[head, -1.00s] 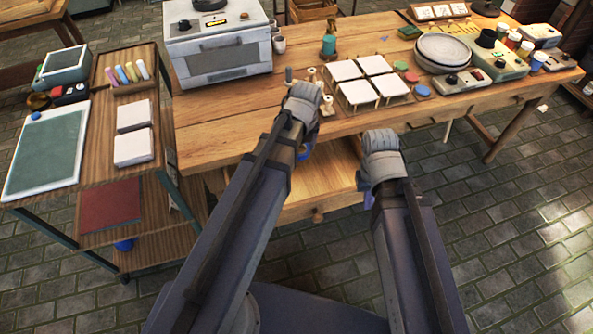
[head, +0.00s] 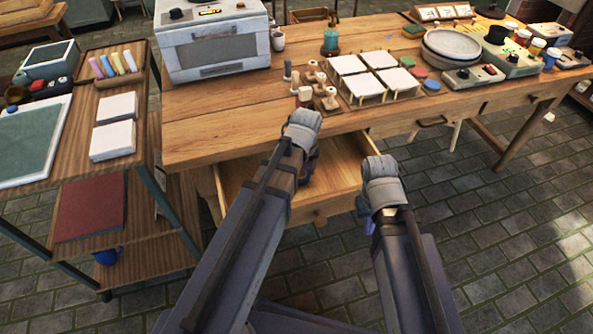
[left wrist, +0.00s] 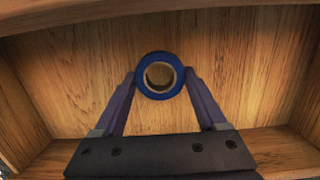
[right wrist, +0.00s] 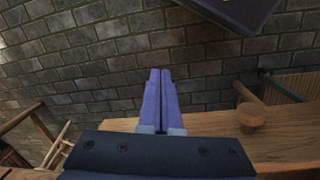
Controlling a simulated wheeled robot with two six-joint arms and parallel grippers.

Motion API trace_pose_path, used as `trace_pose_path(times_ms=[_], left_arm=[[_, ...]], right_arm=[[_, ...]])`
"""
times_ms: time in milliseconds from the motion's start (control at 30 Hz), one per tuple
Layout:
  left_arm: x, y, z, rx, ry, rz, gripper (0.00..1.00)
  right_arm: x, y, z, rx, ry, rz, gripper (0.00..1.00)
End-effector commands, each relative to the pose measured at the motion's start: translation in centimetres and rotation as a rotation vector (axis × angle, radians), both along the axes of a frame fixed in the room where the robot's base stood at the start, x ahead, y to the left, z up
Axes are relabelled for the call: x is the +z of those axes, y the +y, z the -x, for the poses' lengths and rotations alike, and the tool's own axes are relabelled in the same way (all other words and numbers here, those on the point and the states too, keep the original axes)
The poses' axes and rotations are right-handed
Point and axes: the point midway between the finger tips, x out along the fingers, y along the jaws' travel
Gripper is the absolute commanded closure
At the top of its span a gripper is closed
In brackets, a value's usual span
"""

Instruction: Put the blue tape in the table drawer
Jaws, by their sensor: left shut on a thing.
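The blue tape (left wrist: 148,90) is a ring with a tan core. My left gripper (left wrist: 159,80) is shut on it, one finger on each side. In the left wrist view the wooden drawer (left wrist: 75,75) spreads below the tape, its walls around the edges. I cannot tell whether the tape touches the drawer floor. In the head view the drawer (head: 345,165) is open under the table, and my left gripper (head: 308,168) is over it with the tape mostly hidden by the arm. My right gripper (right wrist: 159,72) is shut and empty, right of the drawer.
The wooden table (head: 225,115) carries an oven (head: 215,48), stamps, white tiles (head: 362,88) and stacked plates (head: 462,47). A shelf cart (head: 135,165) stands to the left. The drawer's round knob (right wrist: 252,115) shows near the right gripper, above bare floor.

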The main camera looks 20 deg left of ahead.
Motion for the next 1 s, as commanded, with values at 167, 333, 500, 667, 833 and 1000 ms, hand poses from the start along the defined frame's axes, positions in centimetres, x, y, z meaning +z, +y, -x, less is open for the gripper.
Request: trace_pose_path(times_ms=[167,333,500,667,833,1000], left_arm=[[0.2,0.3,-0.5,0.001,0.0,0.0,0.79],[0.2,1.6,-2.7,0.003,0.0,0.0,0.79],[-1.3,2.2,-3.4,0.0,0.0,0.0,0.79],[-1.1,2.2,-3.3,0.0,0.0,0.0,0.79],[-1.2,2.2,-3.3,0.0,0.0,0.0,0.79],[-1.3,2.2,-3.3,0.0,0.0,0.0,0.17]], right_arm=[[0.2,0.0,0.0,0.0,0.0,0.0,1.0],[0.2,0.0,0.0,0.0,0.0,0.0,1.0],[-1.3,0.0,0.0,0.0,0.0,0.0,1.0],[-1.1,0.0,0.0,0.0,0.0,0.0,1.0],[-1.2,0.0,0.0,0.0,0.0,0.0,1.0],[-1.3,0.0,0.0,0.0,0.0,0.0,1.0]])
